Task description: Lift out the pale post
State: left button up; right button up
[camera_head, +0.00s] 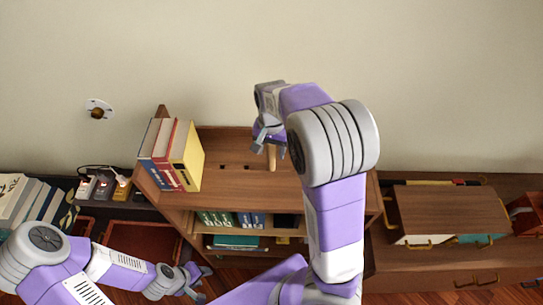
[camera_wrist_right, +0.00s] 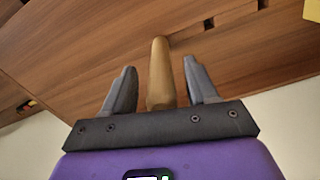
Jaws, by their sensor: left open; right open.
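The pale post (camera_head: 272,158) stands upright on top of the wooden bookshelf (camera_head: 235,185), seen in the head view. In the right wrist view the post (camera_wrist_right: 160,75) is a tan rounded peg, between the two dark fingers. My right gripper (camera_head: 269,142) is open around the post, with a gap on each side; its fingers also show in the right wrist view (camera_wrist_right: 160,85). My left gripper (camera_head: 198,282) is open and empty at the lower left, away from the post.
Upright books (camera_head: 170,155) stand at the left end of the shelf top. Small dark slots (camera_head: 233,167) lie in the top left of the post. A wooden cabinet (camera_head: 450,210) stands at the right. A power strip (camera_head: 103,187) with plugs is at the left.

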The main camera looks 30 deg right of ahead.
jog(key=shift+w, duration=0.1)
grip_shut()
jog(key=shift+r, duration=0.15)
